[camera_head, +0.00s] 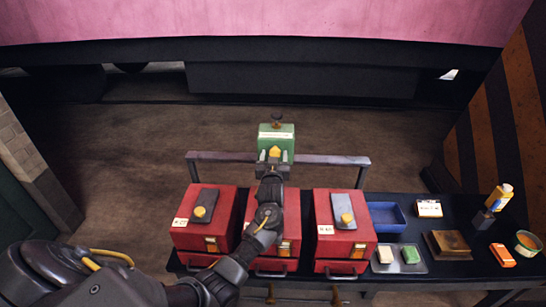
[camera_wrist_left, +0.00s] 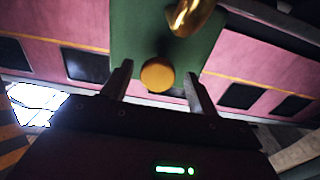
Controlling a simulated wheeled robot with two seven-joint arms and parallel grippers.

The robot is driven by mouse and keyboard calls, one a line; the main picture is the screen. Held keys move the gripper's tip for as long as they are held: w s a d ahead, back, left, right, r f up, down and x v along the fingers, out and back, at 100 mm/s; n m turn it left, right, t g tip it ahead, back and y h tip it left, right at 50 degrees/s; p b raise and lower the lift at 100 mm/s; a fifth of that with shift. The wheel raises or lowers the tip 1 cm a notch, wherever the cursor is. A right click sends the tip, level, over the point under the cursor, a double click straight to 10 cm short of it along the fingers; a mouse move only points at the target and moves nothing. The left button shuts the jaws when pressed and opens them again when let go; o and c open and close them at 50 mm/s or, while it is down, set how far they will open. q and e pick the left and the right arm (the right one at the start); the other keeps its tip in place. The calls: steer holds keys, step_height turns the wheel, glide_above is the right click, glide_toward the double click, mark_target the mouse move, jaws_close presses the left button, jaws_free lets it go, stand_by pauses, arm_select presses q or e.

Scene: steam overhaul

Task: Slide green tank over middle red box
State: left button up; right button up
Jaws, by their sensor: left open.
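The middle red box (camera_head: 291,222) is on the black bench, partly hidden by my left arm. My left gripper (camera_head: 274,158) reaches over that box and is open at the tank's near side. In the left wrist view, the yellow knob (camera_wrist_left: 157,75) shows between the spread fingers (camera_wrist_left: 159,73), with the green tank (camera_wrist_left: 135,40) behind it. Whether the fingers touch the knob I cannot tell. My right gripper is out of view.
A blue tray (camera_head: 385,217) and small items crowd the bench's right side.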

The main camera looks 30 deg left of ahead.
arm_select(q)
steer(key=shift+d, duration=0.1)
steer(key=shift+s+d, duration=0.2)
steer(key=shift+s, duration=0.05)
steer(key=b+v, duration=0.2)
steer(key=v, duration=0.8)
steer(key=shift+a, duration=0.1)
